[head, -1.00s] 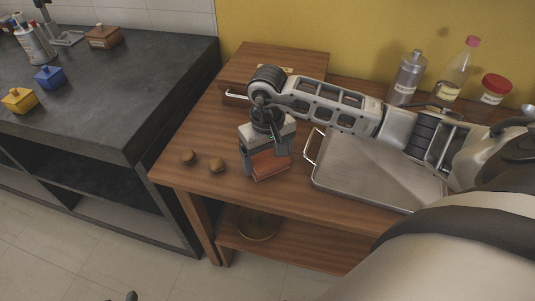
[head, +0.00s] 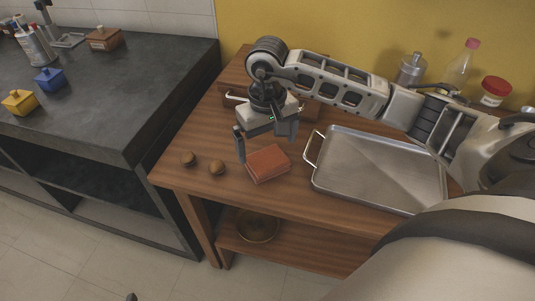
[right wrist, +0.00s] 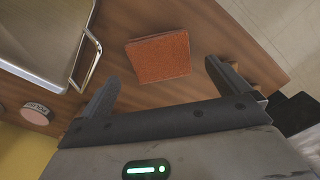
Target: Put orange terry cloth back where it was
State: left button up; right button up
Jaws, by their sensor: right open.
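The orange terry cloth (head: 268,164) lies as a folded, flat block on the wooden table, near its front edge and left of the metal tray. It also shows in the right wrist view (right wrist: 160,57), just beyond the fingertips. My right gripper (head: 266,147) is open and empty, behind and above the cloth, its two fingers apart. In the right wrist view the open fingers (right wrist: 160,74) stand either side of clear space, with the cloth lying apart from them. My left gripper cannot be made out.
Two small brown round objects (head: 203,163) lie left of the cloth. The metal tray (head: 375,165) with wire handles is to its right. A wooden box (head: 240,84) stands behind my gripper. A canister (head: 411,70), bottle (head: 460,68) and red-lidded jar (head: 494,91) stand at the back right.

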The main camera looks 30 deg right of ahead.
aim_at(267, 158)
notch_tip(267, 158, up, 7)
jog(key=shift+f, duration=0.2)
dwell(0.5)
